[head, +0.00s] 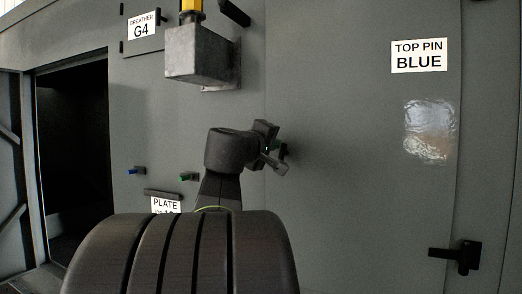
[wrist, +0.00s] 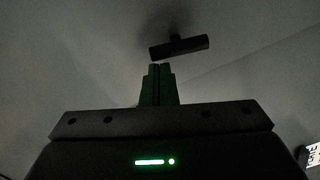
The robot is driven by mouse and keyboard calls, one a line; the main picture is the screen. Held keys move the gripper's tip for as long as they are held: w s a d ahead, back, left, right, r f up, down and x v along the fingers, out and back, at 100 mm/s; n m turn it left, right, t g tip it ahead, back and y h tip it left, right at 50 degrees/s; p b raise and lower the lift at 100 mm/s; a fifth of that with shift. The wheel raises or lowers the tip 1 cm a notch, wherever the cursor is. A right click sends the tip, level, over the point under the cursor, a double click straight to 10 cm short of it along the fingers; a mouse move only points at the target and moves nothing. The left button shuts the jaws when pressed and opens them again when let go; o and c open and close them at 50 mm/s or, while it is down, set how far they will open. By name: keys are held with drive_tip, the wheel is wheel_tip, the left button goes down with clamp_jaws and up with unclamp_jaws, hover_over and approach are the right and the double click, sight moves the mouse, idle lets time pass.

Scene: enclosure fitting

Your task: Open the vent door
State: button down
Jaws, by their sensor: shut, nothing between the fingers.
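No door in view is labelled "vent". A small panel (head: 142,42) at the upper left bears the label "BREATHER G4" and has a dark latch (head: 162,15) at its right edge. My gripper (head: 281,149) is in front of the grey enclosure wall, right of and below that panel. In the wrist view my gripper (wrist: 160,69) has its fingers together, with nothing between them. A dark T-shaped handle (wrist: 180,47) stands off a grey surface just beyond the fingertips, with a small gap visible. In the head view my gripper and arm hide this spot.
A grey metal box (head: 197,56) with a yellow post juts from the wall above my arm. A large door labelled "TOP PIN BLUE" (head: 419,56) has a black handle (head: 461,256) at lower right. An opening (head: 75,150) gapes far left.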

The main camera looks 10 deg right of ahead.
drive_tip(key=shift+f, duration=0.15)
drive_tip(key=shift+s+d+r+m+b, duration=0.15)
drive_tip(key=shift+d+m+b, duration=0.1)
drive_tip(key=shift+m+b, duration=0.85)
drive_tip(key=shift+s+d+r+m+b, duration=0.1)
drive_tip(key=shift+d+m+b, duration=0.1)
drive_tip(key=shift+m+b, duration=0.9)
drive_tip(key=shift+b, duration=0.35)
